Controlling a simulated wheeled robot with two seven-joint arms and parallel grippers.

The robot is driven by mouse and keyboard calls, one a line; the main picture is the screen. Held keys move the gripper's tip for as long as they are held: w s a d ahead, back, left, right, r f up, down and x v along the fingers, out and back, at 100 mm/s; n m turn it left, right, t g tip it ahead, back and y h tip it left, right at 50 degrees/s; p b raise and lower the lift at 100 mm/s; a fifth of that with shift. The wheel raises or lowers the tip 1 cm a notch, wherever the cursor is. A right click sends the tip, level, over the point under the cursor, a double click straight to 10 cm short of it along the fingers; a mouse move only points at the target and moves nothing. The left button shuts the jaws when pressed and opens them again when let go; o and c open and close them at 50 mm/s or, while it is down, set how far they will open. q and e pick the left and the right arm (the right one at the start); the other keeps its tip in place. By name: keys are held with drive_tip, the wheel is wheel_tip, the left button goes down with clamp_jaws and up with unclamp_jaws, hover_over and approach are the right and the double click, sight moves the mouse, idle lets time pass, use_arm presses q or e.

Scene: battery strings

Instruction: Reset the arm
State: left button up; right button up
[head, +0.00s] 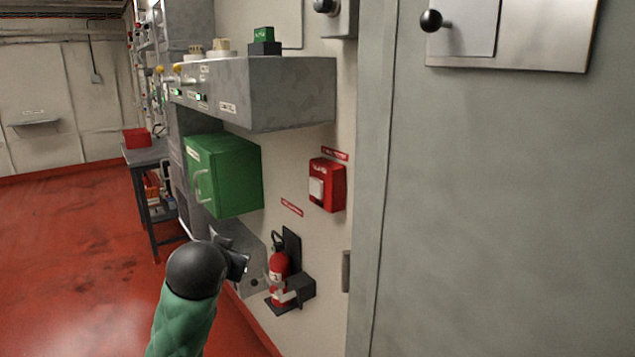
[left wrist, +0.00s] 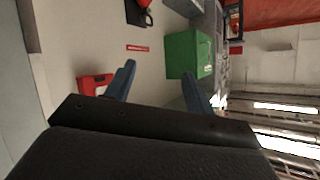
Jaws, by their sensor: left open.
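My left arm comes up from the bottom of the head view in a green sleeve with a dark rounded wrist. My left gripper (head: 239,264) is partly hidden behind that wrist. In the left wrist view its two blue fingers (left wrist: 158,70) stand wide apart with nothing between them. Beyond them are a wall, a green box (left wrist: 188,52) and a red box (left wrist: 94,84), both apart from the fingers. My right gripper is in neither view.
The head view shows a green wall cabinet (head: 228,175), a grey console (head: 290,95) above it, a red call box (head: 327,185) and a fire extinguisher (head: 279,272). A grey door (head: 500,200) fills the right. Red floor (head: 70,230) lies open at left, beside a table (head: 147,153).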

use_arm(q)
drive_tip(key=s+d+f+g+h, duration=0.1)
drive_tip(key=s+f, duration=0.3)
drive_tip(key=f, duration=0.4)
drive_tip(key=s+d+f+g, duration=0.1)
drive_tip(key=s+f+g, duration=0.1)
drive_tip(key=s+f, duration=0.35)
drive_tip(key=s+f+n+g, duration=0.1)
drive_tip(key=s+f+g, duration=0.7)
drive_tip(key=s+f, duration=2.1)
drive_tip(key=shift+s+d+f+h, duration=0.25)
drive_tip(key=shift+s+d+h, duration=0.05)
drive_tip(key=shift+s+d, duration=0.15)
